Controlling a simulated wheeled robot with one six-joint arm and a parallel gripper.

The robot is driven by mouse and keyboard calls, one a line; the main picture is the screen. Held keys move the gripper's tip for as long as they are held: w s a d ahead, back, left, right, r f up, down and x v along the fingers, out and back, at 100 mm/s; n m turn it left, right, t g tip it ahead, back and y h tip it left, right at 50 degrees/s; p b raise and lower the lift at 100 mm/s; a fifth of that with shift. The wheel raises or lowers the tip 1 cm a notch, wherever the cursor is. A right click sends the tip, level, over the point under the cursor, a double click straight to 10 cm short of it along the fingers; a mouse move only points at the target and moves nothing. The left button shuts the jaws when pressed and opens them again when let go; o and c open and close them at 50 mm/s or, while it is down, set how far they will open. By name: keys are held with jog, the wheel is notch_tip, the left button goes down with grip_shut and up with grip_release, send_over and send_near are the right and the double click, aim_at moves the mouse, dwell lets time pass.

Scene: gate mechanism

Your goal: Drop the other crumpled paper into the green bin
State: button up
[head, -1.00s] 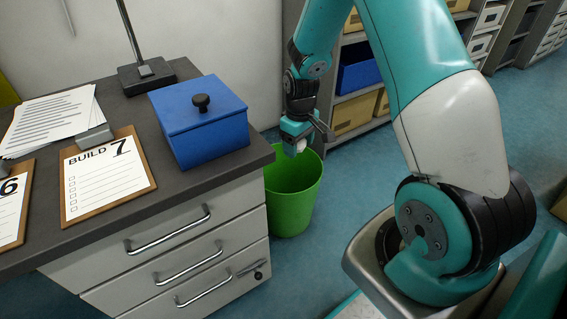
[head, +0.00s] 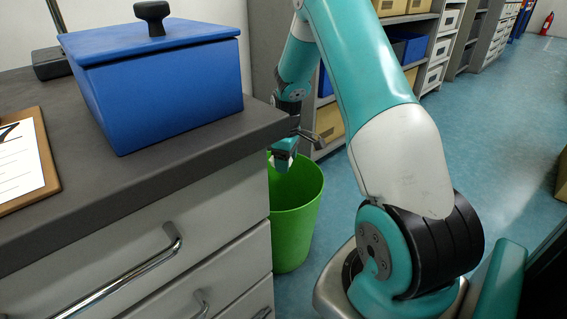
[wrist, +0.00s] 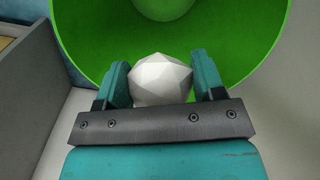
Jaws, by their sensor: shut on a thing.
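The green bin (head: 296,215) stands on the floor beside the drawer cabinet in the head view. Its open mouth fills the upper part of the wrist view (wrist: 230,50). My gripper (head: 284,160) is over the bin's rim area. In the wrist view my gripper (wrist: 162,82) is shut on the white crumpled paper (wrist: 160,78), which sits between the two teal fingers, with the bin's inside behind it. The paper is small and mostly hidden in the head view.
The cabinet's dark top (head: 190,165) is close on the left of the bin, with a blue lidded box (head: 175,95) and a clipboard (head: 25,165) on it. Shelves with boxes (head: 330,122) stand behind. Blue floor (head: 500,170) is free on the right.

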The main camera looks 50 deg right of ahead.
notch_tip(320, 180, down, 5)
jog(key=b, duration=0.5)
jog(key=shift+f, duration=0.2)
jog(key=o, duration=0.9)
jog(key=shift+o, duration=0.2)
notch_tip(320, 180, up, 18)
jog(key=p, duration=0.8)
jog(key=shift+f+p, duration=0.25)
jog(key=shift+p, duration=0.05)
jog(key=shift+s, duration=0.1)
